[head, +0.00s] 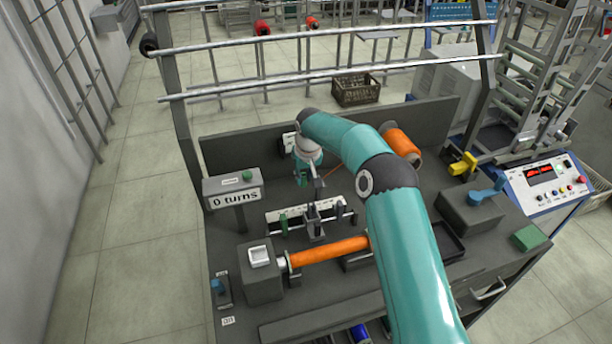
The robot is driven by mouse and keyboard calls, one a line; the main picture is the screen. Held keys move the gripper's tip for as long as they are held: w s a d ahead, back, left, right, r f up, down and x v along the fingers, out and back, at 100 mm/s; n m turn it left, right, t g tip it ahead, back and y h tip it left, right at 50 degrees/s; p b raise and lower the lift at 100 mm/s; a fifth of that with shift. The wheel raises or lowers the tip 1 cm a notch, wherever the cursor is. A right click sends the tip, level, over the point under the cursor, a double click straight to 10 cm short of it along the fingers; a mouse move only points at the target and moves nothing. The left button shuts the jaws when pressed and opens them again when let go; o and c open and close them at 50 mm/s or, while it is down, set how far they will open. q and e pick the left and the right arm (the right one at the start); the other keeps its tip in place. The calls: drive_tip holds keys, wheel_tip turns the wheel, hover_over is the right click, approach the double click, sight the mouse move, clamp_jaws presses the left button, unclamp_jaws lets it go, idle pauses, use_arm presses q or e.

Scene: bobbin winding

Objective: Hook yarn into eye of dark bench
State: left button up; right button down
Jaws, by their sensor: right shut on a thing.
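The dark bench (225,158) fills the middle of the head view. An orange yarn cone (402,143) stands at its back right, partly behind my right arm. A thin orange yarn (337,168) runs from the cone side toward my right gripper (317,190). The right gripper is shut on the yarn, above a small grey bracket (314,222) in the bench's middle. I cannot clearly make out the eye; the gripper and arm crowd that area. My left gripper is not in view.
An orange bobbin (328,250) lies across the bench in front of the bracket, its right end behind my arm. A counter (234,190) reads "0 turns". A yellow part (463,164) and a control panel (548,184) are at the right. Rails cross above the back.

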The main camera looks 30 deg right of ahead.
drive_tip(key=shift+r, duration=0.2)
drive_tip(key=shift+w+a+r+p, duration=0.1)
drive_tip(key=shift+a+r+p, duration=0.15)
drive_tip(key=shift+r+p, duration=0.75)
drive_tip(key=shift+a+r+p, duration=0.25)
drive_tip(key=shift+r+p, duration=0.4)
drive_tip(key=shift+r, duration=0.55)
